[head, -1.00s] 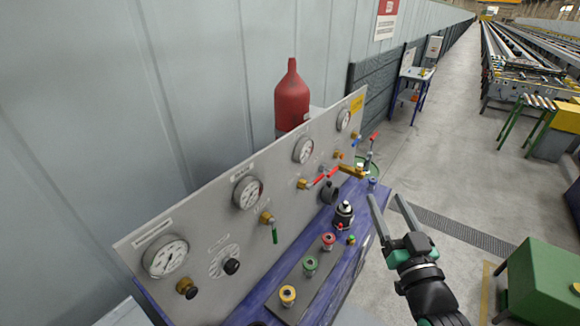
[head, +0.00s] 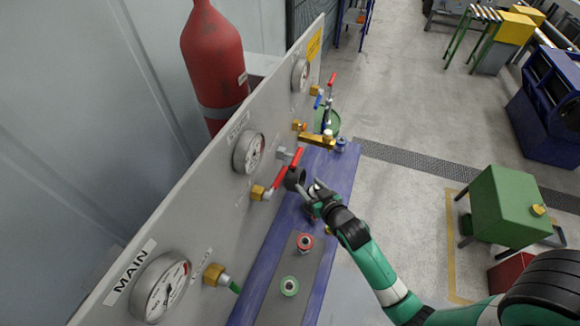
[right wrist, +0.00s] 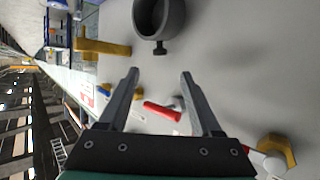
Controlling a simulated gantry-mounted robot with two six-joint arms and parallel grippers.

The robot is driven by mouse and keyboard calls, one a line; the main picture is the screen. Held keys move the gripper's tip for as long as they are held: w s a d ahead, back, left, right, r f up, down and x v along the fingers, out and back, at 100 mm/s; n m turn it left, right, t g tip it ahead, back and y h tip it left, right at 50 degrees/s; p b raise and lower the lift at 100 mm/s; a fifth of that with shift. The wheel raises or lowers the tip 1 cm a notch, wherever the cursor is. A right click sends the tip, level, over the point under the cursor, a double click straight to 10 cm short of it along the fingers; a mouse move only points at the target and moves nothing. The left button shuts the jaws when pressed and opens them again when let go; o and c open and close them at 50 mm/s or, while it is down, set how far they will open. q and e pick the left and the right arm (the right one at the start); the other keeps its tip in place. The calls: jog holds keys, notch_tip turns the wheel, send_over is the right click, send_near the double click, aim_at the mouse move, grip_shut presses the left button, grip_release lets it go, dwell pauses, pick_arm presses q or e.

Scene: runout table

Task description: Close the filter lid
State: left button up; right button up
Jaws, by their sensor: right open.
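A dark grey round cup (head: 295,178) sits on the sloped grey panel (head: 205,245), beside the red lever handles. In the right wrist view the cup (right wrist: 160,18) shows as an open ring with a small dark knob at its rim. I cannot tell whether this is the filter or its lid. My right gripper (head: 312,188) is just right of the cup. In the right wrist view its two fingers (right wrist: 158,74) are spread and empty, with the cup ahead of them and a red lever handle (right wrist: 162,111) in line between them. My left gripper is out of view.
Red lever handles (head: 280,176) and brass fittings (head: 257,192) stick out close to the cup. Gauges (head: 249,152) line the panel, with a red cylinder (head: 212,60) behind.

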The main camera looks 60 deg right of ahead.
aim_at(296, 176)
jog(key=b+x, duration=0.1)
jog(key=x, duration=1)
jog(key=shift+d+r+b, duration=0.1)
jog(key=shift+r+b, duration=0.05)
jog(key=shift+b, duration=0.25)
jog(key=shift+c, duration=0.3)
grip_shut()
